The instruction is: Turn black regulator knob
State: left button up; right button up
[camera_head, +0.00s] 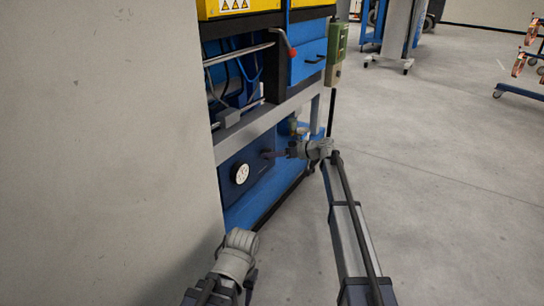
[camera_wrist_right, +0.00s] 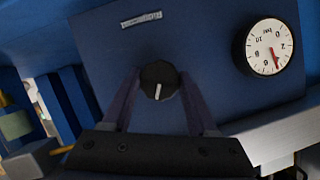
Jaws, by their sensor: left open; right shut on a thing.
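The black regulator knob (camera_wrist_right: 158,76) sits on a dark blue panel (camera_wrist_right: 215,85) in the right wrist view. The white line on it points nearly straight down in that view. My right gripper (camera_wrist_right: 158,84) is shut on the knob, with one finger on each side. In the head view my right gripper (camera_head: 269,154) reaches the panel from the right and hides the knob. My left gripper (camera_head: 214,288) is low in the head view, away from the panel; its fingertips are not clearly visible.
A round white pressure gauge (camera_wrist_right: 269,46) with a red needle is beside the knob, also visible in the head view (camera_head: 240,173). A label (camera_wrist_right: 141,19) is above the knob. A plain wall (camera_head: 100,150) fills the left. Open floor (camera_head: 440,170) lies right.

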jog(key=o, duration=1.4)
jog(key=shift+c, duration=0.2)
jog(key=p+v, duration=0.2)
jog(key=v, duration=0.6)
jog(key=shift+p, duration=0.4)
